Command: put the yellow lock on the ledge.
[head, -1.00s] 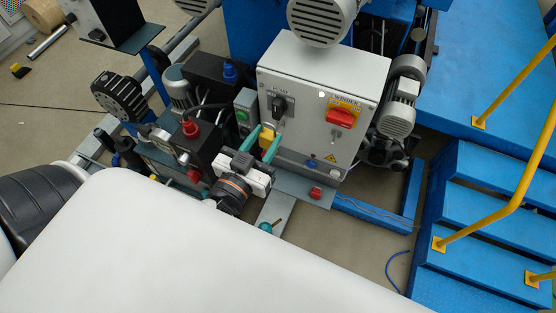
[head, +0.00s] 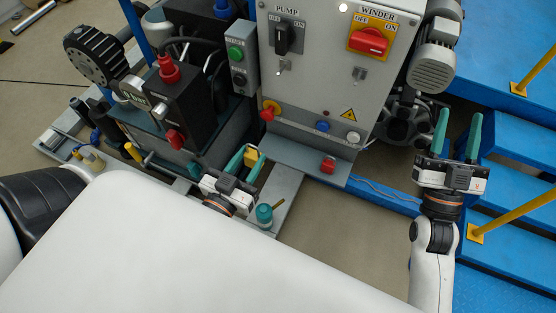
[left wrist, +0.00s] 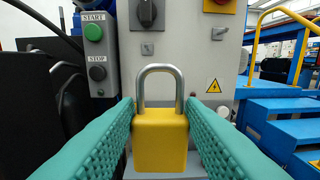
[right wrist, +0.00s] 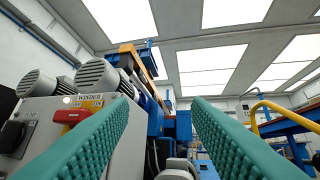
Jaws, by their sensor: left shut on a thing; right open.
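The yellow lock (head: 251,157) has a grey metal shackle and hangs upright between the fingers of my left gripper (head: 243,160). In the left wrist view the lock (left wrist: 160,140) stands shackle up, with a teal finger pressed to each side. The ledge (head: 300,160) is the grey plate along the bottom of the control box. The lock is just left of the ledge's left end in the head view; its height over the ledge I cannot tell. My right gripper (head: 458,136) is open and empty, right of the box.
The control box (head: 318,75) carries a pump switch, a red winder switch (head: 369,40) and buttons. A red button (head: 328,166) sits on the ledge's right part. A teal-capped item (head: 264,214) is near the left gripper. Blue steps (head: 510,205) are at the right.

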